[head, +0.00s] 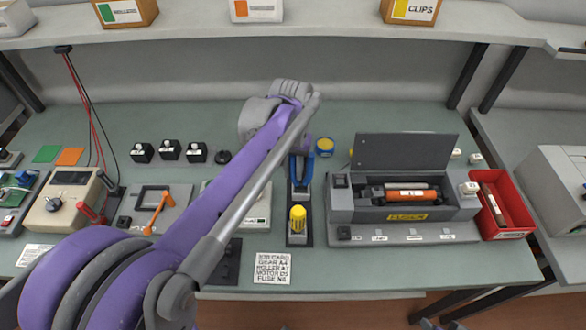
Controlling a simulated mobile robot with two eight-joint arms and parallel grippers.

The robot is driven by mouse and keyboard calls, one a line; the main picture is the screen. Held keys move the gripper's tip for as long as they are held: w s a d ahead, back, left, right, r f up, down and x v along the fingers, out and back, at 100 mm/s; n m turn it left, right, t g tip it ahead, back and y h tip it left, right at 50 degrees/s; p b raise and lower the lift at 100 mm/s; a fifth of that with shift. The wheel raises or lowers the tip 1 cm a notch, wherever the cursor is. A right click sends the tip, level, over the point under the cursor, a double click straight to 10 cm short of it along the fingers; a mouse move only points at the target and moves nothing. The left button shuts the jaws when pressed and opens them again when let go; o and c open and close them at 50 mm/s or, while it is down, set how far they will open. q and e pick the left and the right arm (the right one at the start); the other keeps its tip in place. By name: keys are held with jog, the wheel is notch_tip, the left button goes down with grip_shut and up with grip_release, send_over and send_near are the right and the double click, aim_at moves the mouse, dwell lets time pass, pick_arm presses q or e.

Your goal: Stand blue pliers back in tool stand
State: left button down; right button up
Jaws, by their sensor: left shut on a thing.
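My left arm reaches in from the lower left across the bench. A yellow-handled tool (298,217) stands upright in the front part of the stand. My right gripper is not in view.
Right of the stand is a grey machine (342,208) with an open dark lid (405,151) and an orange roller (406,194). A red bin (517,217) stands further right. A printed card (272,268) lies in front. A blue-and-yellow round item (325,146) sits behind.

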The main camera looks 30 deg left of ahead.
pick_arm(q)
jog(key=shift+f, duration=0.1)
jog(key=c, duration=0.6)
grip_release()
jog(key=shift+c, duration=0.2)
notch_tip(320, 180, up, 11)
jog(key=shift+f+p, duration=0.1)
jog(key=shift+p, duration=0.35)
jog(key=shift+s, duration=0.1)
